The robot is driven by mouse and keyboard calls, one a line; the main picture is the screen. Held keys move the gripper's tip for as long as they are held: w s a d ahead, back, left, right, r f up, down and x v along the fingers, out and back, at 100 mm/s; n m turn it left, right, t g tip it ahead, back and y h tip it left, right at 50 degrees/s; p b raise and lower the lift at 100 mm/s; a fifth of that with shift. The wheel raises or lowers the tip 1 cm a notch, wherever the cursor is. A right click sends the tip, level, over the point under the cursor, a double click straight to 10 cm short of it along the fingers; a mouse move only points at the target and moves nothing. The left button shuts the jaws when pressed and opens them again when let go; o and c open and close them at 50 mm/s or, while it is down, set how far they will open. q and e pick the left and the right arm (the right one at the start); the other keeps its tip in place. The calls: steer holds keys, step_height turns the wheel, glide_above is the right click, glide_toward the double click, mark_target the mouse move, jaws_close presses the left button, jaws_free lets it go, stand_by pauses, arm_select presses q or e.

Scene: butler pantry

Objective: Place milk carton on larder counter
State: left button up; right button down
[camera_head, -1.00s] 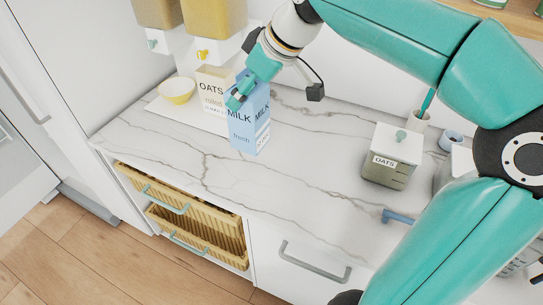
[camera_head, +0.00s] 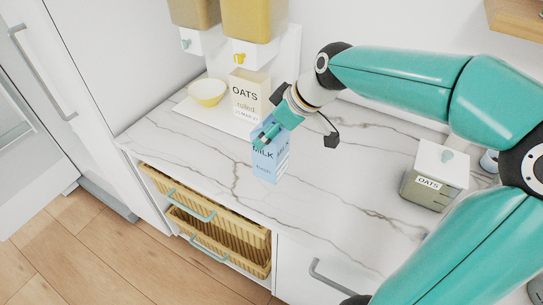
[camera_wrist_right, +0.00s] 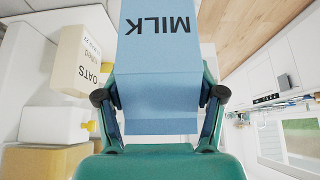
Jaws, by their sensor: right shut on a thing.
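The blue milk carton (camera_head: 270,165) is upright over the marble larder counter (camera_head: 330,195), in front of the oats carton. My right gripper (camera_head: 266,136) is shut on its upper part from behind. In the right wrist view the milk carton (camera_wrist_right: 160,70) sits between the two fingers of my right gripper (camera_wrist_right: 160,100), with its MILK lettering upside down. I cannot tell whether the carton's base touches the counter or hangs just above it. My left gripper is not in view.
An oats carton (camera_head: 248,96) and a yellow bowl (camera_head: 207,92) stand at the back left under two dispensers (camera_head: 250,20). A lidded oats jar (camera_head: 434,180) stands to the right. The counter between is clear. Wicker drawers (camera_head: 215,235) sit below the front edge.

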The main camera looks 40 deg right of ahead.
mark_target(284, 146)
step_height(284, 146, down, 8)
steer(key=shift+f, duration=0.1)
stand_by(0.4)
steer(key=shift+c, duration=0.7)
jaws_free()
steer(key=b+v, duration=0.1)
steer(key=v, duration=1)
steer(key=shift+s+r, duration=0.3)
steer(key=shift+r, duration=0.2)
